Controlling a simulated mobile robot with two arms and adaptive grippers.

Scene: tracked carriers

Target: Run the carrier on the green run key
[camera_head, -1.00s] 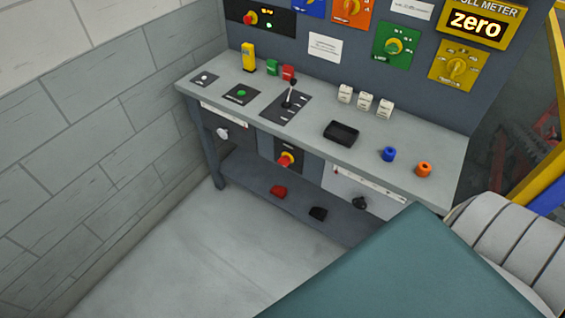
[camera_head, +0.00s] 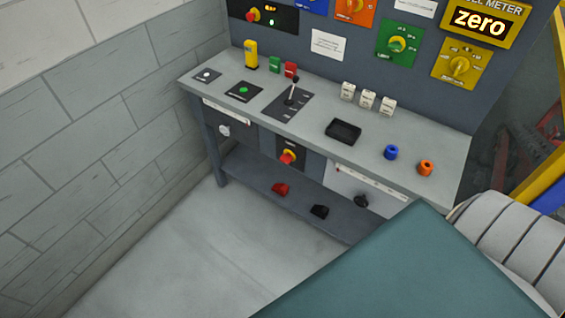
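A control bench (camera_head: 300,117) with a dark back panel stands ahead. Several green items show: a green button on a black plate (camera_head: 243,91) on the bench top, a small green block (camera_head: 275,65) beside a red block (camera_head: 291,69), and a green panel with a dial (camera_head: 397,45) on the back. The lettering is too small to tell which one is the run key. A lever on a dark plate (camera_head: 290,100) stands upright, slightly tilted. A yellow meter (camera_head: 479,24) reads "zero". No carrier can be made out for certain. Neither gripper is in view.
On the bench are a yellow upright block (camera_head: 251,55), white blocks (camera_head: 367,99), a black tray (camera_head: 343,131), a blue knob (camera_head: 391,152) and an orange knob (camera_head: 425,168). A red-yellow switch (camera_head: 289,157) is on the front. A block wall (camera_head: 90,130) stands left; floor before the bench is clear.

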